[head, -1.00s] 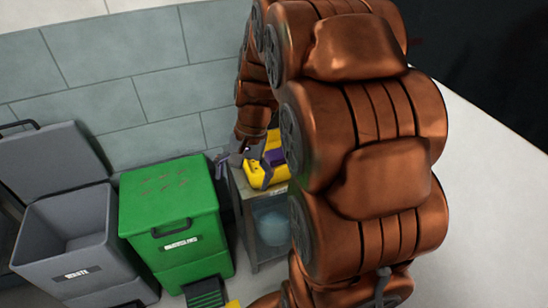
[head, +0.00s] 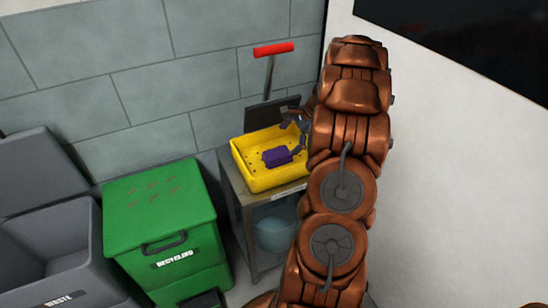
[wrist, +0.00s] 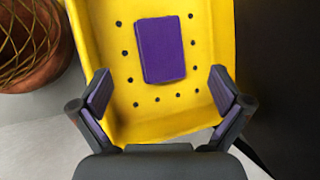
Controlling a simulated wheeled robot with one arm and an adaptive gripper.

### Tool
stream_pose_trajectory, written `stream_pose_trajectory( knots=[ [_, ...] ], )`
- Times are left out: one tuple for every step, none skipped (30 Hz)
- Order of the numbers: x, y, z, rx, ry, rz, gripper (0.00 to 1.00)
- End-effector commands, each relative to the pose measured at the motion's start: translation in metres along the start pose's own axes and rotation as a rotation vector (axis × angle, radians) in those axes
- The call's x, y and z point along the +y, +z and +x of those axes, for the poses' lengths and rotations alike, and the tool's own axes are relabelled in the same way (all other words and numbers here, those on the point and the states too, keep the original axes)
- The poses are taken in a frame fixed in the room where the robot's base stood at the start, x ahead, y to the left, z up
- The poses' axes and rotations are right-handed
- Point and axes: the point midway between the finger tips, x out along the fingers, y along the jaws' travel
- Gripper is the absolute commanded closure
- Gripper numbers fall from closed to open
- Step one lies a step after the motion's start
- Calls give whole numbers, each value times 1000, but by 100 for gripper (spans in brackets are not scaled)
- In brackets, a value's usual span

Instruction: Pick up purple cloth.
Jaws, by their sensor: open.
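The purple cloth (head: 277,157) is a small folded block lying in the yellow tray (head: 244,176). In the wrist view the cloth (wrist: 164,49) lies flat on the tray's holed floor, apart from the tray's walls. My gripper (head: 301,134) is at the right side of the tray, close to the cloth, partly hidden by my arm. In the wrist view my gripper (wrist: 165,95) is open and empty. Its two purple-padded fingers are spread wide at the near edge of the tray (wrist: 165,132), with the cloth ahead between their lines.
The tray stands on a small grey cabinet (head: 233,189). A red-handled tool (head: 273,49) stands behind it against the tiled wall. A green recycling bin (head: 160,215) and a grey waste bin (head: 70,270) are to the left. A copper-coloured round object (wrist: 35,50) is beside the tray.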

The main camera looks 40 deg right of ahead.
Motion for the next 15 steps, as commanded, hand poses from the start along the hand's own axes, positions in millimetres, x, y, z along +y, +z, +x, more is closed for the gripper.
stream_pose_trajectory(
  knots=[
    [0,-6,1,-1,-5,14,0],
    [0,-8,1,-1,-8,20,0],
    [0,-11,2,-1,-10,25,0],
    [0,-12,3,-2,-11,28,0],
    [1,-13,5,-2,-12,30,0],
    [1,-14,8,-2,-11,32,0],
    [1,-14,11,-2,-11,32,0],
    [1,-14,13,-3,-12,32,0],
    [1,-14,18,-2,-12,32,0],
    [1,-14,20,-2,-13,32,0],
    [0,-14,23,-1,-13,32,0],
    [0,-15,26,0,-14,32,0],
    [0,-15,28,1,-14,32,0],
    [0,-15,30,1,-14,32,0],
    [0,-15,34,0,-15,33,0]
  ],
)
